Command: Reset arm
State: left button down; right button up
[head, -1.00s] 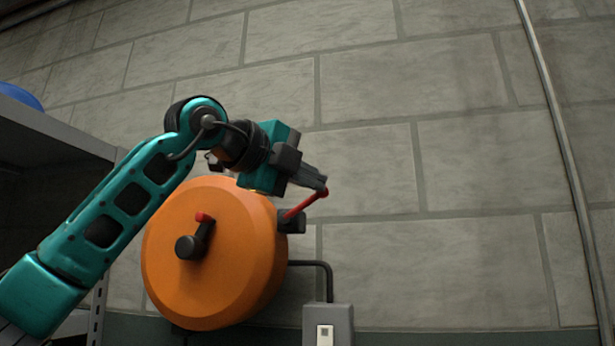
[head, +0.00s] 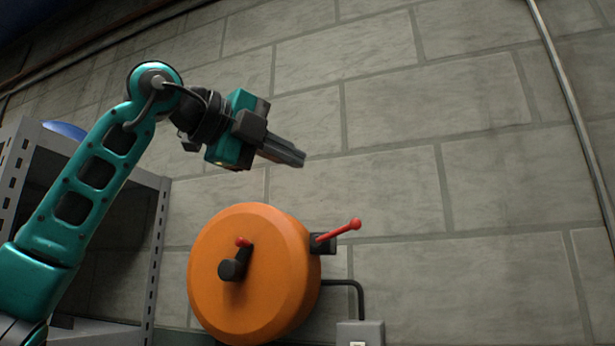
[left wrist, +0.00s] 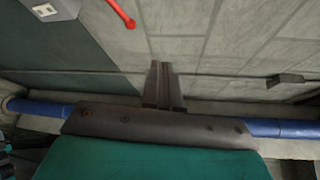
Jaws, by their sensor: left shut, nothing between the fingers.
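My left arm comes in from the left in the head view. Its left gripper (head: 300,160) is shut and empty, up in the air in front of the block wall. It also shows in the left wrist view (left wrist: 163,66), its fingers together. Below it is an orange round housing (head: 255,275) with a black crank with a red knob on its face. A red lever (head: 338,231) on the housing's right side tilts up to the right, apart from the gripper. The lever's red end also shows in the left wrist view (left wrist: 122,14). My right gripper is not in view.
A grey metal shelf (head: 160,245) with a blue object (head: 64,130) on it stands at the left. The wall to the right is clear.

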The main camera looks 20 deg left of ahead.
pick_arm(q)
jog(key=shift+s+a+r, duration=0.2)
jog(key=shift+s+a, duration=0.05)
jog(key=shift+s, duration=0.15)
dwell(0.3)
